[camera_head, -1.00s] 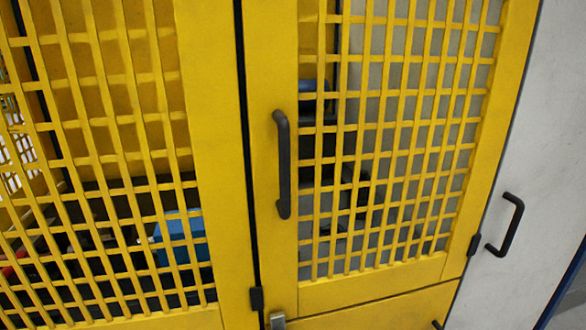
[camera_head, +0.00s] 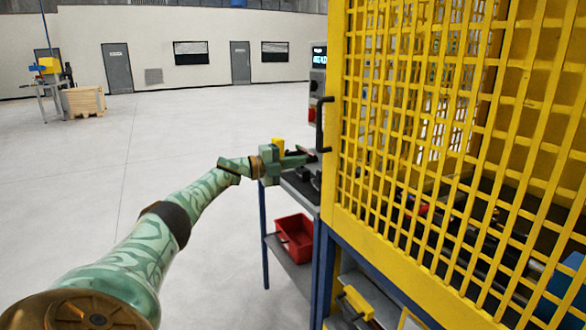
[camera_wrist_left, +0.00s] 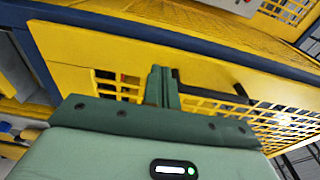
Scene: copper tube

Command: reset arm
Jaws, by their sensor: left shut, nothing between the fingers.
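My left arm (camera_head: 185,215) reaches out from the lower left in the head view. Its green gripper (camera_head: 298,160) is at the far end, next to the left edge of the yellow cage (camera_head: 440,130) and near a black handle (camera_head: 320,122). In the left wrist view the two fingers (camera_wrist_left: 162,86) are together, with nothing seen between them. They point toward a yellow mesh panel (camera_wrist_left: 75,55) of the cage; I cannot tell whether they touch it. My right gripper is not in view.
A workbench (camera_head: 305,188) with dark items stands under the gripper, and a red bin (camera_head: 295,237) sits on its lower shelf. A control box (camera_head: 318,80) is behind. Open grey floor (camera_head: 80,190) lies to the left, with a wooden crate (camera_head: 84,101) far off.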

